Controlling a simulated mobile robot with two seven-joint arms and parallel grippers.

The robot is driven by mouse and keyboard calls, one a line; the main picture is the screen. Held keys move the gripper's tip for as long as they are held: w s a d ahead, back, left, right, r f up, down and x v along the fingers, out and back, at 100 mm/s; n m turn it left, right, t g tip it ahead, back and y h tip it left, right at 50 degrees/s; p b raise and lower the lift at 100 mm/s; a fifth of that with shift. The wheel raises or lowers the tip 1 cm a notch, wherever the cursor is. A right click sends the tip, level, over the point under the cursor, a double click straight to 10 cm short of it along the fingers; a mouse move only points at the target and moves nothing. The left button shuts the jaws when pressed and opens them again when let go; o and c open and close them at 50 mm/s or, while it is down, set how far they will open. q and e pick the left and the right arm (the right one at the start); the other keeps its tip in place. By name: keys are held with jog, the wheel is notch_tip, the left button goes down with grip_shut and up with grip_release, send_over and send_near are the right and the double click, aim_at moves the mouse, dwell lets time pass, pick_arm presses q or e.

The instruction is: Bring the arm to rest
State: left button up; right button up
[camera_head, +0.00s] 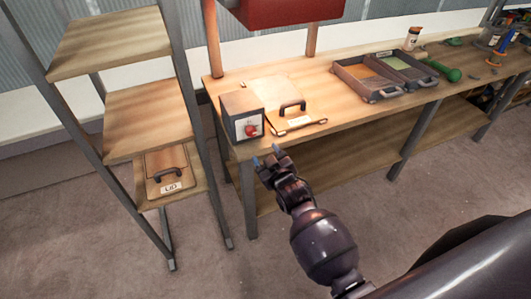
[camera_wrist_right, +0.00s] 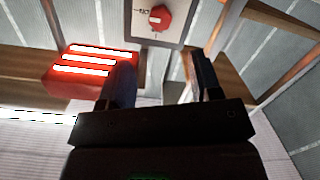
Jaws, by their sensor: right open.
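My right gripper (camera_head: 267,158) is open and empty. It is raised in front of the workbench's near left corner, below the grey box with a red knob (camera_head: 250,130) in the head view. In the right wrist view its two fingers (camera_wrist_right: 160,80) stand apart with nothing between them. The red knob (camera_wrist_right: 159,18) on its pale plate shows beyond the fingertips there. I cannot tell the exact gap between gripper and box. My left gripper is not in view.
The wooden workbench (camera_head: 330,110) holds a board with a black handle (camera_head: 292,107), two trays (camera_head: 365,80) and a green dumbbell-like tool (camera_head: 441,70). A shelf rack (camera_head: 145,115) stands at left. A red box (camera_head: 285,12) hangs above. The floor in front is clear.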

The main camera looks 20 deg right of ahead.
dwell(0.4)
jog(key=s+d+f+m+g, duration=0.1)
jog(key=s+d+f, duration=0.1)
jog(key=s, duration=0.7)
jog(key=s+d+f+m+g, duration=0.1)
jog(key=s+f, duration=0.3)
jog(key=s, duration=0.4)
jog(key=s+d+f+m+g, duration=0.1)
jog(key=s+d+f+g, duration=0.2)
jog(key=s, duration=0.6)
jog(key=shift+s+d+f+m+h, duration=0.3)
jog(key=shift+d+m+h, duration=0.1)
jog(key=shift+d, duration=0.1)
